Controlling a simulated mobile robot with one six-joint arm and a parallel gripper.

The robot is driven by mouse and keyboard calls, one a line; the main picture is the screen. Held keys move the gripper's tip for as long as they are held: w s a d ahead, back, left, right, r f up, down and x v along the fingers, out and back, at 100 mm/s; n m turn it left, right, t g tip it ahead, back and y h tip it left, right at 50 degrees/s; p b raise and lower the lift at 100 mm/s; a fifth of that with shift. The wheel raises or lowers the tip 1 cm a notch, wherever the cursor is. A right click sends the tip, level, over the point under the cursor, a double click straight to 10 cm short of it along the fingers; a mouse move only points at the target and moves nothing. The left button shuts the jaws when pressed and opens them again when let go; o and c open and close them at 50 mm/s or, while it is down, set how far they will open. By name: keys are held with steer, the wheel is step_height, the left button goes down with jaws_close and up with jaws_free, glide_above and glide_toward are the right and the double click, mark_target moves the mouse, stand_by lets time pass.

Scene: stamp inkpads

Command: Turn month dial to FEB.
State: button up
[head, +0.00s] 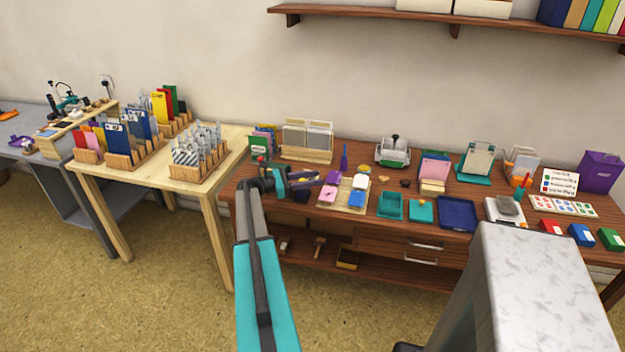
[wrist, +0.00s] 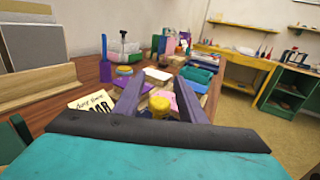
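My gripper (wrist: 160,92) is open, with two purple fingers apart. In the wrist view a round yellow knob (wrist: 160,104) shows between them, touching neither. I cannot tell whether this knob is the month dial. A white card (wrist: 92,106) with black writing lies left of the fingers; its large letters seem to end in "AR", and its lower part is hidden by my wrist. In the head view my gripper (head: 318,178) is over the left part of the brown desk, near a pink block (head: 327,195). No dial marking reading FEB can be made out.
A dark blue tray (head: 458,212) is further right. The light wooden table (head: 238,150) holds several card racks.

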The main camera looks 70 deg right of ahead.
steer(key=b+v, duration=0.2)
steer(key=v, duration=1.1)
steer(key=shift+w+a+b, duration=0.2)
steer(key=shift+w+b, duration=0.15)
